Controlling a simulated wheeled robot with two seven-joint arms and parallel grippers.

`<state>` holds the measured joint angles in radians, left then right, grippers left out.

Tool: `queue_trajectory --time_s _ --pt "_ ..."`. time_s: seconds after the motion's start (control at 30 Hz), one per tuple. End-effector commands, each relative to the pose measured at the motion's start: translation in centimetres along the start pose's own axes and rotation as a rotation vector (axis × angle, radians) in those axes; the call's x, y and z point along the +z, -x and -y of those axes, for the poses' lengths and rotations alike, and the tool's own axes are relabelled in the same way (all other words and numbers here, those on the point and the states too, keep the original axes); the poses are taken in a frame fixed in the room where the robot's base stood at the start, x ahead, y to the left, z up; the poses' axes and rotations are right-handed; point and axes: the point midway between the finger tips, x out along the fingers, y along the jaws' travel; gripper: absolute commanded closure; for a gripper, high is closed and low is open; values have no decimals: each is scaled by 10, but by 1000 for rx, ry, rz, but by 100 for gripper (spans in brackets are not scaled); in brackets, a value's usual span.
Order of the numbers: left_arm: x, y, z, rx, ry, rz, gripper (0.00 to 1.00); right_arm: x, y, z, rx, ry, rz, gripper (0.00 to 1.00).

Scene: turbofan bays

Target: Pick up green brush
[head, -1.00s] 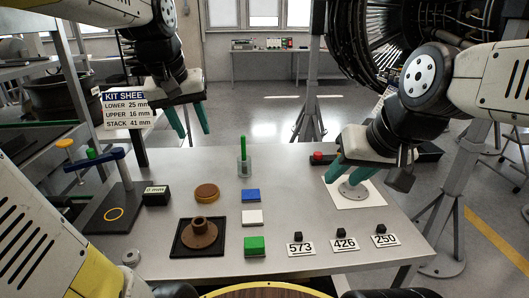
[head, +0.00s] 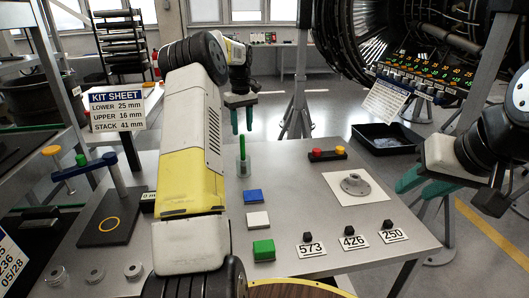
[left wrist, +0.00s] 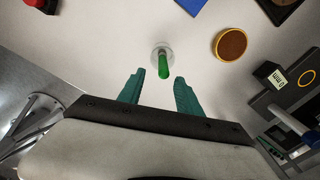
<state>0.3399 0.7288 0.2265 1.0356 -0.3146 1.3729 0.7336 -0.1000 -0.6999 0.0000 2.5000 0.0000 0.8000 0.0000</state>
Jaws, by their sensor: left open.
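The green brush (head: 242,148) stands upright in a small clear holder (head: 243,167) on the grey table. My left gripper (head: 242,120) is open and empty, above and just behind the brush, with its fingers pointing down. In the left wrist view, the green brush (left wrist: 163,66) stands just beyond the two fingertips of my left gripper (left wrist: 158,84), roughly in line with the gap. The fingers do not close on it. My right gripper (head: 411,188) is open and empty, past the table's right edge.
Blue (head: 253,196), white (head: 257,220) and green (head: 264,250) blocks lie in front of the holder. A grey flange (head: 355,185) sits on a white sheet at right. My left arm hides part of the table.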

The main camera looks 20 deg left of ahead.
Motion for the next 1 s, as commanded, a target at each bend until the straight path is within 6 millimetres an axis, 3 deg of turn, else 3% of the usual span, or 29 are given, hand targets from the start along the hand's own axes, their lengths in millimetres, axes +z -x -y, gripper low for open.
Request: queue_trajectory --time_s 0.5,0.8,1.0 --pt "6 -66 5 0 -3 2 59 0 0 0 0 0 0 64" --pt "5 -70 4 1 -2 0 59 0 0 0 0 0 0 64" --pt "5 -70 4 1 -3 -1 98 0 0 0 0 0 0 64"
